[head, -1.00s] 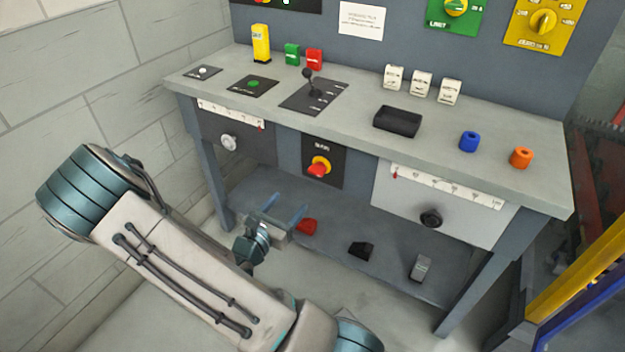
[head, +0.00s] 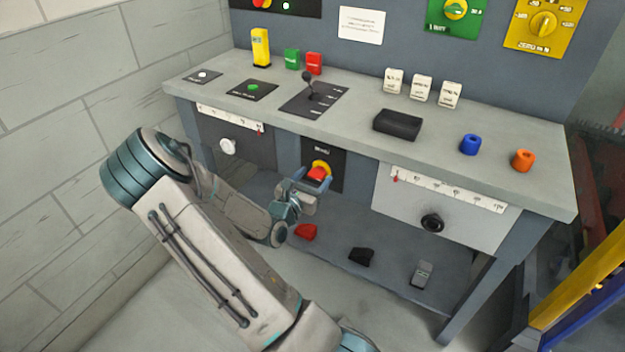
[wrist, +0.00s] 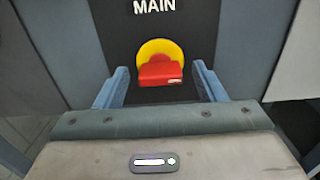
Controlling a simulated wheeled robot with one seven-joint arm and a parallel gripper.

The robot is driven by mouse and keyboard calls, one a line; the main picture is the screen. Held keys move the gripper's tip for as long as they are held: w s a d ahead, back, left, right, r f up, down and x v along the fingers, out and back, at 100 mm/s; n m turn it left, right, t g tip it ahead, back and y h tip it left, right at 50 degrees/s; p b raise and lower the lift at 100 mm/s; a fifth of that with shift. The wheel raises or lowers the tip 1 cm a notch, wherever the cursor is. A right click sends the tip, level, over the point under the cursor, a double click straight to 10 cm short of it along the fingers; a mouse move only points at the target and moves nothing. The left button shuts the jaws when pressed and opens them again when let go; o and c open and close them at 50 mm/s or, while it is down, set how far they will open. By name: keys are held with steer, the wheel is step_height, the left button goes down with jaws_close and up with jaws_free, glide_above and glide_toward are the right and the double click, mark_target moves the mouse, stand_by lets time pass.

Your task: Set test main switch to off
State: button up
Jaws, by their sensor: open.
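The main switch is a red handle (head: 317,174) on a yellow disc (head: 321,165), set on a black panel (head: 337,168) in the front of the bench. In the wrist view the red handle (wrist: 160,73) sits below the centre of the yellow disc (wrist: 160,47), under the word MAIN. My gripper (head: 313,178) is open in front of the switch. In the wrist view its blue fingers (wrist: 160,80) stand left and right of the red handle, with a gap on each side. I cannot tell how far the fingertips are from the panel.
A left drawer with a pale knob (head: 228,147) and a right drawer with a black knob (head: 432,222) flank the switch. A lever (head: 309,88) and a black tray (head: 397,124) are on the bench top. Red, black and grey pieces lie on the lower shelf (head: 330,234).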

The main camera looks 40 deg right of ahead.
steer(key=c, duration=1)
steer(key=shift+p, duration=0.35)
steer(key=n+p, duration=0.1)
steer(key=p, duration=0.1)
steer(key=n+p, duration=0.2)
steer(key=shift+r+p, duration=0.3)
steer(key=n+p, duration=0.5)
steer(key=p, duration=0.1)
steer(key=shift+w+f+n, duration=0.1)
steer(key=shift+n, duration=0.3)
steer(key=n+p, duration=0.3)
steer(key=n, duration=0.1)
steer(key=shift+a+f+n, duration=0.1)
steer(key=shift+f+n, duration=0.05)
steer(key=shift+n, duration=0.15)
steer(key=shift+f+n+p, duration=0.2)
steer(key=shift+n+p, duration=1.1)
steer(key=shift+n, duration=0.8)
